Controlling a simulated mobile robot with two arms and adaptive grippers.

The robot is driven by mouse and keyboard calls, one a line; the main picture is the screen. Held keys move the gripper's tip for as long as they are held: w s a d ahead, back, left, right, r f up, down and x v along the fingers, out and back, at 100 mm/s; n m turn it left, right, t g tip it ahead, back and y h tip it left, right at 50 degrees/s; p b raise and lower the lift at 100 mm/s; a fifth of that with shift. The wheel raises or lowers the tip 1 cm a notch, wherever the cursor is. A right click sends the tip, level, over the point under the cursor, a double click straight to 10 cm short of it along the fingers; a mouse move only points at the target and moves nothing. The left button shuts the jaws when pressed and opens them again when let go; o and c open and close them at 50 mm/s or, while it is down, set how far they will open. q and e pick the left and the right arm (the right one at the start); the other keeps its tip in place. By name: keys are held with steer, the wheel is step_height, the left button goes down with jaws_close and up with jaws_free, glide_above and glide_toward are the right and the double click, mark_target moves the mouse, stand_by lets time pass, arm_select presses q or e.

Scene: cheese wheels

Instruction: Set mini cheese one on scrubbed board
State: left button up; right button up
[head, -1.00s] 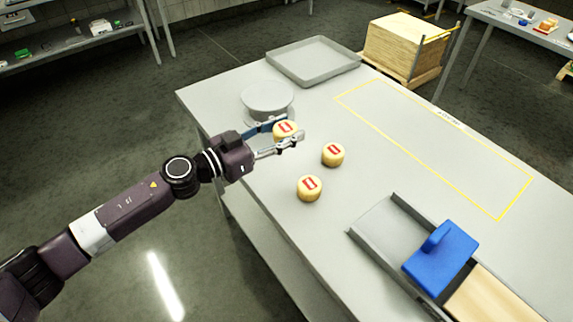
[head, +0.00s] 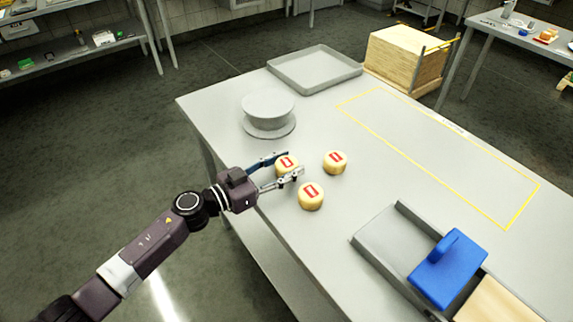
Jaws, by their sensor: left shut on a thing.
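Three small round pale-yellow cheeses with red labels are at the left part of the grey table. My left gripper (head: 284,166) is shut on one mini cheese (head: 286,161), with a finger on either side of it. I cannot tell whether this cheese touches the table. A second cheese (head: 335,163) is to its right, and a third cheese (head: 311,197) is nearer, below the gripper. Which number each cheese bears cannot be read. A pale wooden board (head: 492,302) shows at the bottom right, partly cut off by the picture edge. My right gripper is out of view.
A blue block with a handle (head: 448,268) sits in a grey metal channel (head: 385,240) beside the board. A round grey stand (head: 268,105) and an empty grey tray (head: 315,68) are at the back. A yellow-outlined area (head: 440,150) on the table (head: 350,205) is clear.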

arm_select(q)
steer(key=shift+f, duration=0.1)
steer(key=shift+f, duration=0.15)
steer(key=o, duration=1.2)
